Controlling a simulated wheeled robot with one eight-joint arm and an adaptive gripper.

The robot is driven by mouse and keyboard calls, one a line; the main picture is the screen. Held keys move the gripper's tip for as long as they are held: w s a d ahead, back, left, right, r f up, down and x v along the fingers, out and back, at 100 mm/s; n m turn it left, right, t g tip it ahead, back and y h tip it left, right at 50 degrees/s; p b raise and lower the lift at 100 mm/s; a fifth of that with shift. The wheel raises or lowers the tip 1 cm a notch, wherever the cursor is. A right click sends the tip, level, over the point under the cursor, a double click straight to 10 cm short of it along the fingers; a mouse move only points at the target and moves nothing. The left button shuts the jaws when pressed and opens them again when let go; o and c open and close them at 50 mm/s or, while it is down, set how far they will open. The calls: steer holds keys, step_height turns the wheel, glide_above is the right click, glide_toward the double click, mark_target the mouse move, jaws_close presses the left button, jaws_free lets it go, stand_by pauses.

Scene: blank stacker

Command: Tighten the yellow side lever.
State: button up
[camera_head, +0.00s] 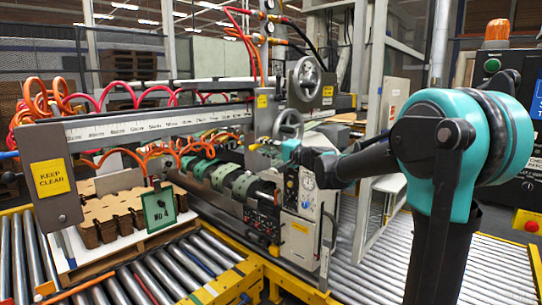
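A small yellow lever end (255,147) shows on the side of the stacker machine, just left of the lower handwheel (288,124). It is small in the picture, so its angle and how tight it is cannot be told. My arm reaches in from the right, and my gripper (290,152) is at the machine, just below the handwheel and a little right of the lever end. The fingertips are too small and partly hidden, so I cannot tell whether they touch the lever or are open.
A larger handwheel (306,78) is above. A ruler beam (150,125) with a KEEP CLEAR sign (49,178) runs left. Stacked brown blanks (105,218) lie on a pallet. A control box (302,190) is below my gripper. Rollers (480,270) cover the right floor.

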steer(key=shift+x, duration=1.1)
steer(key=w+d+f+n, duration=0.3)
steer(key=w+f+n, duration=0.1)
steer(key=n, duration=1.3)
steer(key=v, duration=0.9)
steer(key=shift+d+f, duration=0.15)
steer(key=shift+w, duration=0.1)
steer(key=s+d+f+m+g+h, duration=0.2)
steer(key=s+f+h, duration=0.1)
steer(key=s+f, duration=0.55)
steer(key=s+d+f+m+g+h, duration=0.2)
steer(key=s+f, duration=0.6)
steer(key=f, duration=0.2)
steer(key=s+d+f+m+g+h, duration=0.1)
steer(key=s+d+f+m+h, duration=0.2)
steer(key=s+d+f, duration=0.4)
steer(key=s+d+f+m+g+h, duration=0.1)
steer(key=s+d+f+m+h, duration=0.3)
steer(key=s, duration=0.8)
steer(key=d+f+h, duration=0.2)
steer(key=d+f, duration=0.2)
steer(key=shift+d+f+g, duration=0.15)
steer(key=shift+f+g, duration=0.25)
